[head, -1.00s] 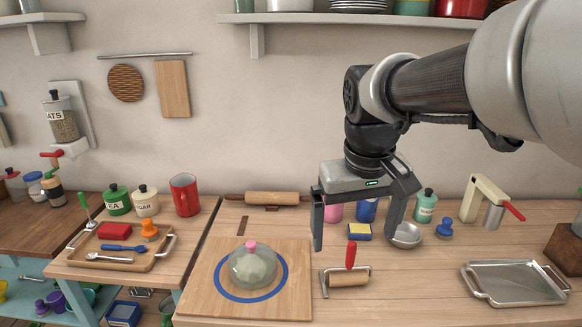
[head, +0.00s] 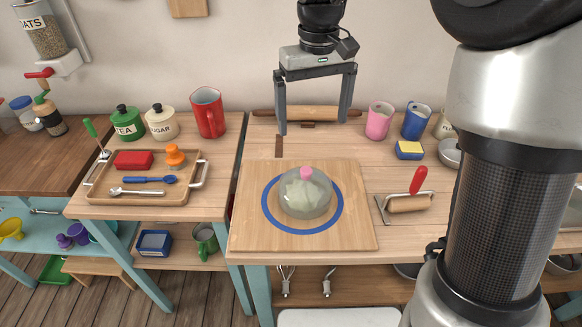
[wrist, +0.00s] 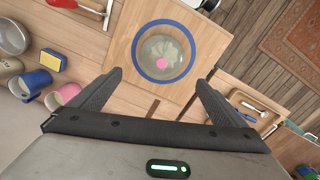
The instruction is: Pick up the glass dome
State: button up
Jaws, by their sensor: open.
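The glass dome (head: 305,196) is clear with a pink knob on top and something pale green inside. It stands upright within a blue ring on a square wooden board (head: 350,238). In the wrist view the dome (wrist: 164,52) shows from above, ahead of the fingers. My gripper (head: 314,130) is open and empty, fingers pointing down, in front of the rolling pin and behind the board in the head view. It is apart from the dome. In the wrist view its two fingers (wrist: 160,82) are spread wide.
A red-handled roller (head: 410,201) lies right of the board. A pink mug (head: 379,120), a blue mug (head: 416,121) and a sponge (head: 409,150) stand behind it. A wooden tray (head: 98,195) with small items is on the left table. A rolling pin (head: 262,114) lies at the back.

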send_near(306, 169)
jog(key=f, duration=0.5)
jog(key=shift+s+d+f, duration=0.15)
jog(key=shift+s+f, duration=0.05)
jog(key=shift+s, duration=0.15)
jog(key=shift+w+f, duration=0.15)
jog(key=shift+f, duration=1.2)
jog(key=shift+w+f, duration=0.15)
jog(key=shift+f, duration=1.15)
jog(key=shift+c, duration=0.5)
